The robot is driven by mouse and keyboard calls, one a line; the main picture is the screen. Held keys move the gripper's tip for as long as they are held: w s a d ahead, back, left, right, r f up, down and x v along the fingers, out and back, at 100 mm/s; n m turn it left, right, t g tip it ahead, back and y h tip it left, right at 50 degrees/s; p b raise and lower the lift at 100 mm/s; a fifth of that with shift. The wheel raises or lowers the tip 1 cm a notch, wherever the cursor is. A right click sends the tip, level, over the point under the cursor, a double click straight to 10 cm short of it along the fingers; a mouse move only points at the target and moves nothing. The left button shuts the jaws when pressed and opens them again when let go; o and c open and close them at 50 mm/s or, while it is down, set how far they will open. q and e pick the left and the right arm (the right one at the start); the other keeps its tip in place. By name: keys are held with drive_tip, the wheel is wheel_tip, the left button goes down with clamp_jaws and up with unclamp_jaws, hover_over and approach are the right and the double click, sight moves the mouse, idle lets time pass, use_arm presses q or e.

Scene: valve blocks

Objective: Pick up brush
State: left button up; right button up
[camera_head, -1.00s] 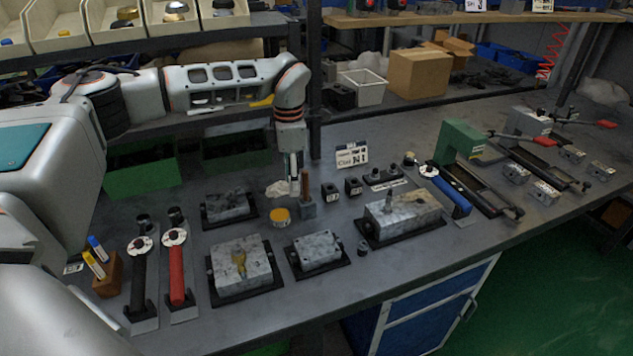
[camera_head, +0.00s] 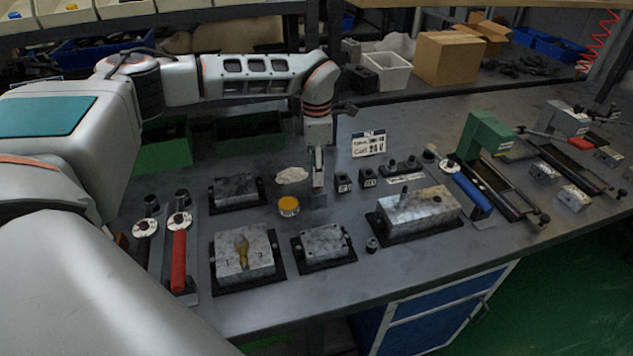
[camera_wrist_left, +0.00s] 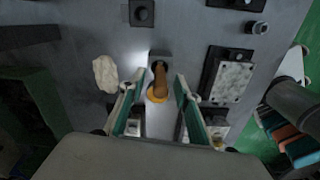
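The brush shows as a brown wooden handle (camera_wrist_left: 159,76), upright in a small grey holder block (camera_head: 318,201). In the head view most of it is hidden by my left gripper (camera_head: 318,176). In the left wrist view my left gripper (camera_wrist_left: 156,86) is open, with its two green-padded fingers apart. The handle stands between them, with visible gaps on both sides. The bristles are not visible. My right gripper is not in view.
A yellow-lidded tin (camera_head: 288,205) and a crumpled pale cloth (camera_head: 292,175) lie close to the holder. Small black blocks (camera_head: 343,182) stand to its right. Metal valve blocks (camera_head: 243,255) sit on black trays in front.

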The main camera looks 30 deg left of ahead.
use_arm(q)
drive_tip(key=shift+f, duration=1.45)
clamp_jaws()
drive_tip(key=shift+r, duration=0.15)
wheel_tip(320, 180, up, 20)
drive_tip(key=shift+p, duration=0.35)
